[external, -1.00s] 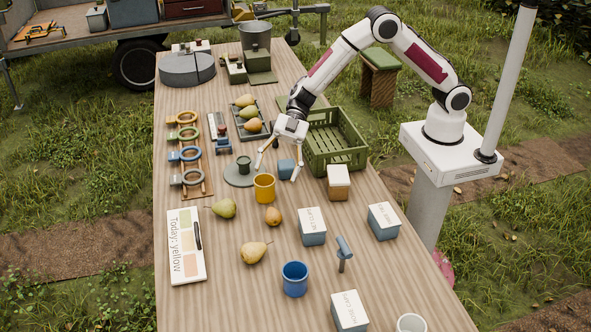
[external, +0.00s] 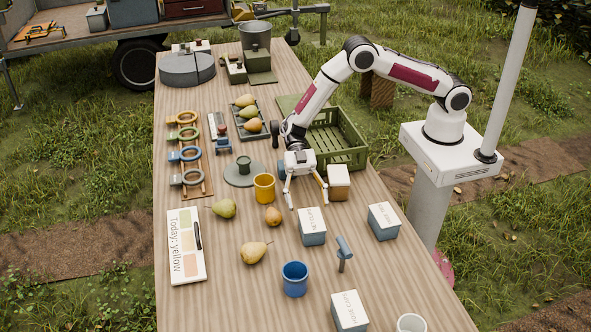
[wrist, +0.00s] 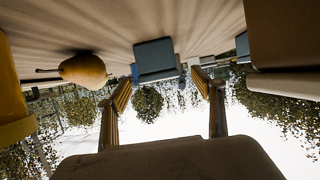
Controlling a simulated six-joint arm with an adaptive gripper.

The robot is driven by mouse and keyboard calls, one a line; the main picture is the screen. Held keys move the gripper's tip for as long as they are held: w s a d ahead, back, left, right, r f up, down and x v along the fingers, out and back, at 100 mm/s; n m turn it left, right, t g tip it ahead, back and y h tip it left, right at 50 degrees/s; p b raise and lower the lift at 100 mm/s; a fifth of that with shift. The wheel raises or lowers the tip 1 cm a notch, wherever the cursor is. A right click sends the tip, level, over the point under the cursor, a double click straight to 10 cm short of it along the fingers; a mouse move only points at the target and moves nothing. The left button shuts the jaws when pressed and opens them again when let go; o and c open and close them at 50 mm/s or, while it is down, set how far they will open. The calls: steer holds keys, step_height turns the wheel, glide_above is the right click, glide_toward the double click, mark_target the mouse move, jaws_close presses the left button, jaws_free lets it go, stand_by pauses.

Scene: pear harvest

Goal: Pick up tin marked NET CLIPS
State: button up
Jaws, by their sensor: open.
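The tin whose lid seems to read NET CLIPS (external: 312,232) is blue-grey with a white lid and stands on the table just in front of my gripper. My gripper (external: 307,198) is open and empty, its fingers pointing down and toward the tin, apart from it. In the wrist view, which is upside down, a blue-grey tin (wrist: 156,62) shows ahead between the spread fingertips (wrist: 162,86). Two similar lidded tins stand at the right (external: 384,224) and near the front (external: 349,315); their small labels are hard to read.
A cream-lidded box (external: 338,185) stands close right of my gripper, a yellow mug (external: 264,188) close left. A blue-handled tool (external: 343,250) and a blue mug (external: 295,280) are in front. A green crate (external: 345,159) is behind.

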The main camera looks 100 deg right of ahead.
mark_target(311, 224)
steer(key=shift+a, duration=0.15)
steer(key=shift+x, duration=1.15)
steer(key=shift+a, duration=0.1)
steer(key=shift+x, duration=2.5)
steer(key=shift+w+f, duration=0.1)
steer(key=shift+w, duration=0.05)
steer(key=c, duration=1.4)
